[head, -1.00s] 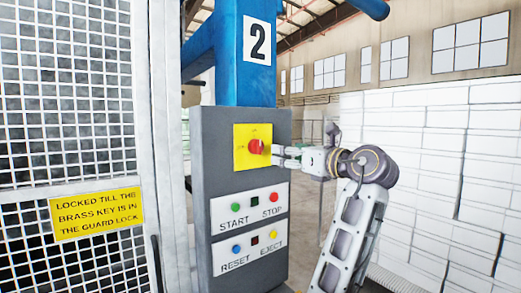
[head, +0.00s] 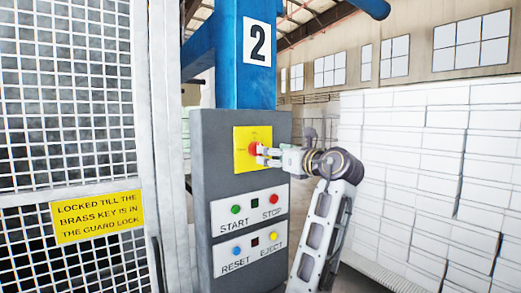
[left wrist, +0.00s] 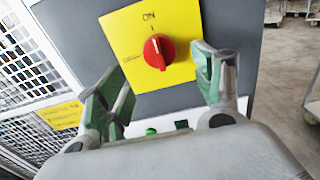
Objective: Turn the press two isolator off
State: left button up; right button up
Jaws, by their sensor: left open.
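The isolator is a red rotary knob (head: 253,147) on a yellow plate (head: 241,160), on the grey control box under the number 2. In the left wrist view the knob (left wrist: 159,52) points up to the ON mark, on the yellow plate (left wrist: 125,35). My left gripper (head: 264,156) is at the knob's right edge in the head view, its fingertips overlapping it. In the left wrist view the gripper (left wrist: 158,68) is open and empty, with one green-padded finger to each side of the knob; contact cannot be told. My right gripper is not in view.
START, STOP, RESET and EJECT buttons sit on white panels (head: 250,212) below the isolator. A mesh guard (head: 70,90) with a yellow sign (head: 97,217) stands to the left. A white block wall (head: 420,150) stands to the right.

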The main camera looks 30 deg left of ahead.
pick_arm(q)
jog(key=p+x, duration=0.1)
jog(key=x, duration=0.6)
jog(key=shift+p, duration=0.35)
jog(key=shift+a, duration=0.1)
jog(key=c, duration=1)
